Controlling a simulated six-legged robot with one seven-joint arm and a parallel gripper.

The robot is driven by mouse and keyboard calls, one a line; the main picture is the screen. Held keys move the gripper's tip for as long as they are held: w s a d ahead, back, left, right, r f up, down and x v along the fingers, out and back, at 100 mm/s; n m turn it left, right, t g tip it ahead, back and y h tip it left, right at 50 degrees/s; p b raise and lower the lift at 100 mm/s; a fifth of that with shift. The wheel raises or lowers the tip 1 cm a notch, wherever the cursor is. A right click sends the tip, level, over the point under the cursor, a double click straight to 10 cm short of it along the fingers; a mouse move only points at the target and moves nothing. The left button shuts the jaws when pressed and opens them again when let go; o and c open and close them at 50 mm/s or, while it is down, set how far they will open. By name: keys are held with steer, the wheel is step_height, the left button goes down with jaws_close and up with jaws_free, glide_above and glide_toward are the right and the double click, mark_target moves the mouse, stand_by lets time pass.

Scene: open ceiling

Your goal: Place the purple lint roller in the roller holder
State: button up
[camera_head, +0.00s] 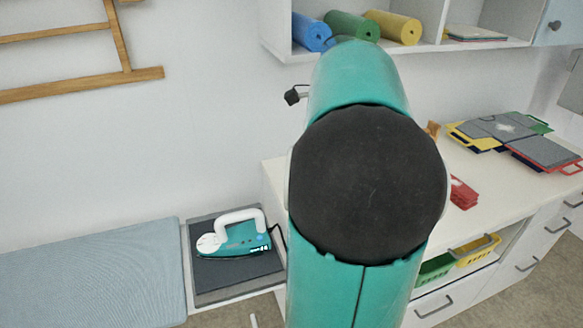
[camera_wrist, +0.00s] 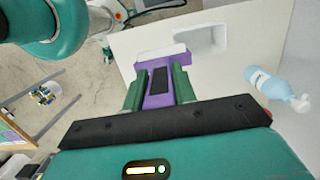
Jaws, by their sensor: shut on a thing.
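In the wrist view, my gripper (camera_wrist: 159,88) has its two green fingers shut on the handle of the purple lint roller (camera_wrist: 163,70). The roller has a black inset on its handle and a white roll at its far end, pointing away from the gripper. A white open holder (camera_wrist: 200,42) with a grey hollow lies on the white surface just beyond and to the right of the white roll; it seems to be the roller holder. I cannot tell the height of the lint roller above the surface. In the head view my arm hides the gripper, lint roller and holder.
In the head view, an iron (camera_head: 235,238) rests beside the ironing board (camera_head: 90,278).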

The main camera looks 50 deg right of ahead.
steer(key=w+d, duration=0.5)
steer(key=w, duration=0.3)
step_height(320, 180, down, 12)
steer(key=shift+s+a, duration=0.2)
steer(key=shift+a, duration=0.1)
steer(key=shift+f, duration=0.15)
steer(key=o, duration=1)
steer(key=shift+c, duration=0.2)
steer(key=shift+o, duration=0.2)
